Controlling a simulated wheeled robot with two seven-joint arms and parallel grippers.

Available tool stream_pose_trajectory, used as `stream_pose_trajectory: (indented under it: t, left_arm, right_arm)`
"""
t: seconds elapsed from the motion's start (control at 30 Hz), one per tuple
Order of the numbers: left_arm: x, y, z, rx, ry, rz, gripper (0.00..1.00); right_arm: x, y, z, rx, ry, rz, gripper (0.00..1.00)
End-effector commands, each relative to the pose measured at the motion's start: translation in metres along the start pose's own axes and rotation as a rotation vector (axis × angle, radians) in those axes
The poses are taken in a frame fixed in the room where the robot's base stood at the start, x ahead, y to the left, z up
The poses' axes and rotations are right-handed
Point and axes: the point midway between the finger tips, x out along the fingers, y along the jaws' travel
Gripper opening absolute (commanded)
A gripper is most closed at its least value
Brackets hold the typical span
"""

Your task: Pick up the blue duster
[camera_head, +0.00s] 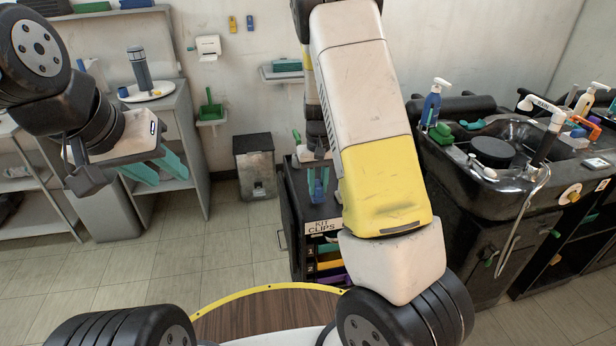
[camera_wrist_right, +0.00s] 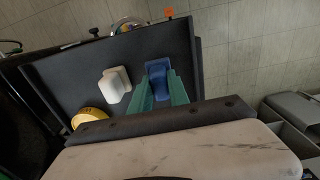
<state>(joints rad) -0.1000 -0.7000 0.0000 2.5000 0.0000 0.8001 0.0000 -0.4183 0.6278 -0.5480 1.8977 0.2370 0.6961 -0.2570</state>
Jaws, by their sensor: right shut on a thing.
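The blue duster (camera_wrist_right: 158,78) is between the two teal fingers of my right gripper (camera_wrist_right: 160,90) in the right wrist view. The fingers are shut on it, over a dark trolley top (camera_wrist_right: 70,75). I cannot tell whether it touches that surface. In the head view my right gripper (camera_head: 318,184) is small and partly hidden by my own arm, above the front of the black trolley (camera_head: 292,215). My left gripper (camera_head: 157,170) is at the left, with its teal fingers apart and nothing between them.
A white block-like thing (camera_wrist_right: 115,86) and a yellow rounded thing (camera_wrist_right: 90,117) lie left of the duster on the trolley top. A black sink unit (camera_head: 470,190) with bottles stands at the right. A grey bin (camera_head: 255,165) stands by the wall. Floor at the left is clear.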

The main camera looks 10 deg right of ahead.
Motion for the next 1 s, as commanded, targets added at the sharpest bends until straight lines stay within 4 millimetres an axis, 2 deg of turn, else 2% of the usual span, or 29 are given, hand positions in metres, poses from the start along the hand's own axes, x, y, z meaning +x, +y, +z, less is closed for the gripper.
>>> stream_pose_trajectory:
  t: [0.13,0.37,0.5,0.7,0.83,1.0]
  left_arm:
    - [0.000,0.000,0.000,0.000,0.000,0.000,0.36]
    - [0.000,0.000,0.000,0.000,0.000,0.000,0.36]
    - [0.000,0.000,0.000,0.000,0.000,0.000,0.36]
    - [0.000,0.000,0.000,0.000,0.000,0.000,0.36]
    - [0.000,0.000,0.000,0.000,0.000,0.000,0.36]
    - [0.000,0.000,0.000,0.000,0.000,0.000,0.36]
  right_arm:
    - [-0.020,-0.001,0.004,0.000,0.001,-0.002,0.00]
    - [-0.024,-0.003,0.059,0.001,0.000,-0.003,0.00]
    - [-0.027,-0.004,0.097,-0.001,-0.001,-0.003,0.00]
    - [-0.030,-0.006,0.138,-0.001,0.001,-0.003,0.00]
    - [-0.032,-0.006,0.153,0.000,0.000,-0.001,0.00]
    - [-0.032,-0.006,0.160,0.001,0.000,0.000,0.00]
